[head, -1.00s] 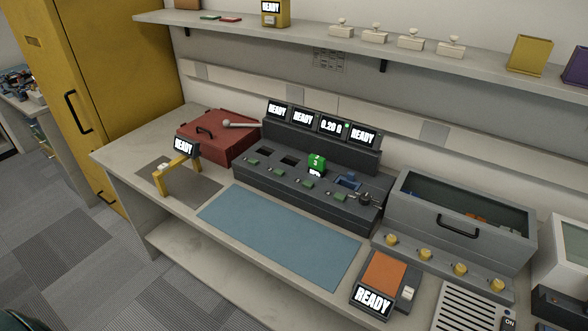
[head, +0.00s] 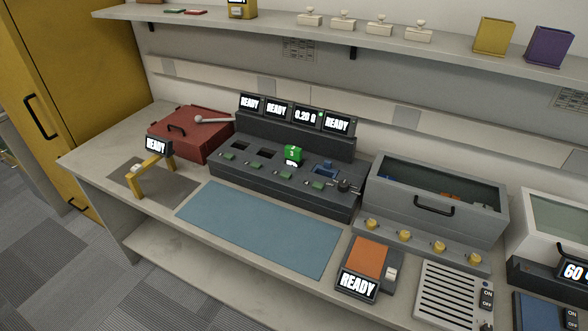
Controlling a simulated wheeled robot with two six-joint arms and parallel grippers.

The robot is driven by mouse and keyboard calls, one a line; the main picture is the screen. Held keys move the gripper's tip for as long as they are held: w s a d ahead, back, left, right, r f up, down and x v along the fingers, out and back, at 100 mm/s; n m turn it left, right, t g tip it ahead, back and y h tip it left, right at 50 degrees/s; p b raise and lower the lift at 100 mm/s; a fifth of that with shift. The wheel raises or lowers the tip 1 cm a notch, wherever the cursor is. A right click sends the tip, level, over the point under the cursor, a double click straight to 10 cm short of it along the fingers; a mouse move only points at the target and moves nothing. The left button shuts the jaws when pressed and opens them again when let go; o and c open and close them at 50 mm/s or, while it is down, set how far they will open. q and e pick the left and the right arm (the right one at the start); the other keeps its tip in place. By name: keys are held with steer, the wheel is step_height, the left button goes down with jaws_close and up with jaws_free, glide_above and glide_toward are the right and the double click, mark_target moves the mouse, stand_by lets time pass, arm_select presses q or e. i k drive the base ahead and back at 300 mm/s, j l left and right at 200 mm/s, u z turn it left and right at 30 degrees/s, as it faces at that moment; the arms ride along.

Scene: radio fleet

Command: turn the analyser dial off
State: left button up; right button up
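The dark grey analyser console (head: 285,178) stands at the back of the bench, with a row of lit screens along its top. A green block (head: 292,153) sits in one bay and a blue piece (head: 325,170) in the bay near the dial. Neither gripper is in view.
A grey lidded bin (head: 432,202) with yellow knobs stands right of the console. A blue mat (head: 258,227) lies clear in front. A red case (head: 192,137) and a yellow arch (head: 150,172) stand left; an orange-topped READY device (head: 368,260) sits front right.

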mark_target(343, 186)
steer(key=k+l+z, duration=0.25)
steer(key=l, duration=0.15)
steer(key=l+z, duration=0.25)
steer(key=l, duration=0.15)
steer(key=k+l+z, duration=0.1)
steer(key=l+z, duration=0.15)
steer(key=l, duration=0.25)
